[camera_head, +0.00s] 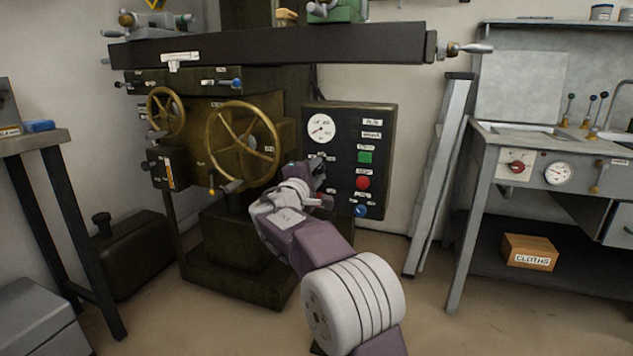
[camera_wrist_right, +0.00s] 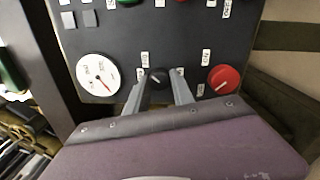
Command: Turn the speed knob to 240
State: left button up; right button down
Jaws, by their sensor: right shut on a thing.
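A dark control panel (camera_head: 343,190) stands right of the olive machine. In the right wrist view a small black knob (camera_wrist_right: 157,76) with a light pointer mark sits on this panel (camera_wrist_right: 180,35). My right gripper (camera_wrist_right: 157,88) has one finger on each side of it and is shut on it. The knob's labels are too small to read. A white dial (camera_wrist_right: 98,74) with a red needle is beside it; the dial also shows in the head view (camera_head: 321,128). In the head view my right gripper (camera_head: 318,172) hides the knob. My left gripper is not in view.
A red knob (camera_wrist_right: 222,79) is close to the gripper. A green button (camera_head: 365,157), red button (camera_head: 363,182) and blue knob (camera_head: 361,210) line the panel's right side. A brass handwheel (camera_head: 243,145) is left of the gripper. Grey metal beams (camera_head: 440,175) lean at right.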

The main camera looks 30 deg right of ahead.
jog(key=shift+f+m+b, duration=0.1)
jog(key=shift+m+b, duration=0.2)
jog(key=shift+m, duration=0.1)
jog(key=c, duration=1.1)
grip_release()
jog(key=p+v, duration=0.2)
jog(key=v, duration=0.7)
